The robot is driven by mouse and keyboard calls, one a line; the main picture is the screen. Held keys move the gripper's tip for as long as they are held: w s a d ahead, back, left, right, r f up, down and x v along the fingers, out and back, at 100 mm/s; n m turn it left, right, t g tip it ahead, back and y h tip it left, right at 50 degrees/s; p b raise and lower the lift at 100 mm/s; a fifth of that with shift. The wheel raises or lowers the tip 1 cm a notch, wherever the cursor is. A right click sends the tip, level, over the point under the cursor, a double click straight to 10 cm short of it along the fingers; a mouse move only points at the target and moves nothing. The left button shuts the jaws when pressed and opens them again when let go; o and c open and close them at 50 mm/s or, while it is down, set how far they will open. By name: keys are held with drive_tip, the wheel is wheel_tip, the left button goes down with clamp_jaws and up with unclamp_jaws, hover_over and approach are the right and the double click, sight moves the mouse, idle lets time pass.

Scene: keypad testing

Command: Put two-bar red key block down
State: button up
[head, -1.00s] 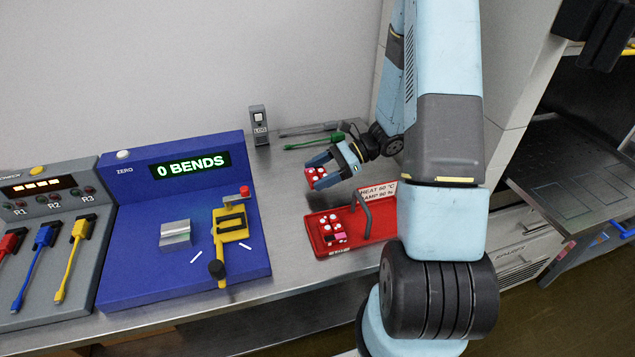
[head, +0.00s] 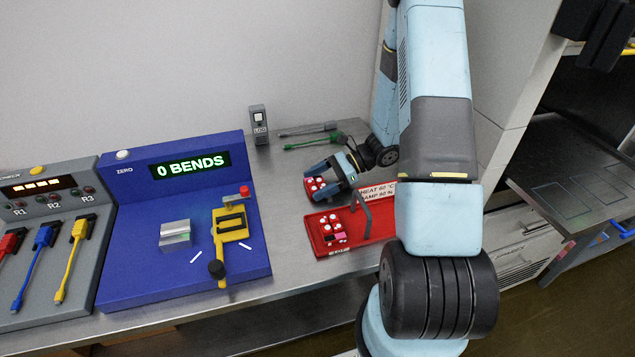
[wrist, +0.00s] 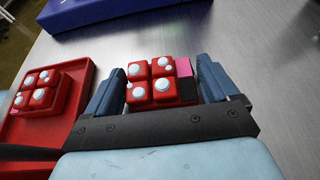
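The two-bar red key block (head: 316,188) has white-dotted red keys, with a pink and a black bar along its right side in the wrist view (wrist: 162,82). My gripper (head: 329,181) has its fingers on either side of it, and they appear to press on it. In the wrist view my gripper (wrist: 163,85) frames the block between both fingertips. The block is low over the bare bench, behind the red tray; I cannot tell whether its underside touches the bench.
The red tray (head: 352,245), with a handle and a label card (head: 376,190), holds another dotted red block (head: 332,230). A blue bend tester (head: 130,270) stands left. Green and grey tools (head: 310,142) and a small grey device (head: 259,125) lie behind. Bare bench lies between tester and tray.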

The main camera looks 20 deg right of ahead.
drive_tip(key=shift+o, duration=0.9)
drive_tip(key=shift+r, duration=0.15)
